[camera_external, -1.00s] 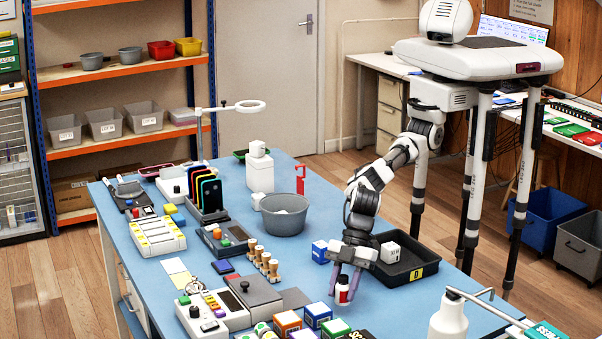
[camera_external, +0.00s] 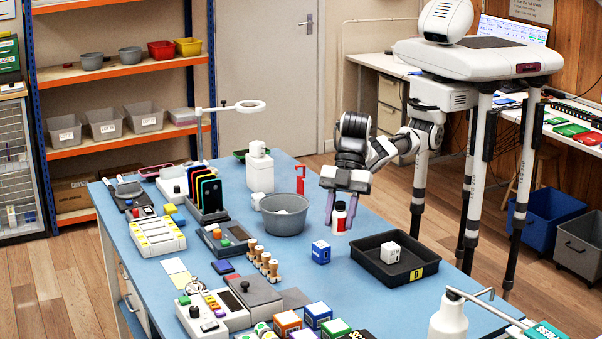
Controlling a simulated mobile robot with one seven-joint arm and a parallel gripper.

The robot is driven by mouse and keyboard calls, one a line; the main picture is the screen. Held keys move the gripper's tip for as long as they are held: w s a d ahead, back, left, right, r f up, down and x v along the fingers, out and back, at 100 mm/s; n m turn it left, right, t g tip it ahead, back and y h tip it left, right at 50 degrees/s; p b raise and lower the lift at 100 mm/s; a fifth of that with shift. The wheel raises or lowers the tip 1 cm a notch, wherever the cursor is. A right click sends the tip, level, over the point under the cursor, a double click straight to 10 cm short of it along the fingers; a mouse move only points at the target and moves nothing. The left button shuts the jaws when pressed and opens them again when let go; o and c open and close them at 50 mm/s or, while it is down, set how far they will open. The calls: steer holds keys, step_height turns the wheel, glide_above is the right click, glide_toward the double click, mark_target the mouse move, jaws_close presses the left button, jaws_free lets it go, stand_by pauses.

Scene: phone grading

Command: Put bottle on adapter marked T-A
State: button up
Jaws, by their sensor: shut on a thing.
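My gripper (camera_external: 340,212) is shut on a small bottle (camera_external: 339,220) with a white body and a red band. The bottle hangs upright between the two purple fingers, apparently above the blue table, behind the black tray and right of the grey bowl. A small blue cube-shaped box (camera_external: 321,252) with white marks stands on the table in front of it. A white cube-shaped block (camera_external: 390,253) sits in the black tray. The T-A mark cannot be read on anything here, so I cannot tell which thing is the adapter.
The black tray (camera_external: 370,272) has a yellow D label. A grey bowl (camera_external: 284,226) stands left of my gripper. Several wooden-handled stamps (camera_external: 262,258), coloured boxes (camera_external: 287,322) and devices crowd the left and front. A white pump bottle (camera_external: 448,318) stands front right. Bare table lies around the blue box.

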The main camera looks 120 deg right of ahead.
steer(key=s+d+r+n+g+y+p, duration=0.25)
steer(key=d+n, duration=0.25)
steer(key=d, duration=0.6)
steer(key=n+g+p, duration=0.2)
steer(key=n+g, duration=0.1)
steer(key=n, duration=0.3)
glide_above(321, 244)
step_height(321, 244, down, 13)
steer(key=shift+r, duration=0.1)
steer(key=shift+f, duration=2.3)
steer(key=shift+f, duration=0.15)
steer(key=o, duration=1)
steer(key=shift+c, duration=0.2)
steer(key=b+v, duration=0.2)
steer(key=v, duration=1)
steer(key=shift+r, duration=0.25)
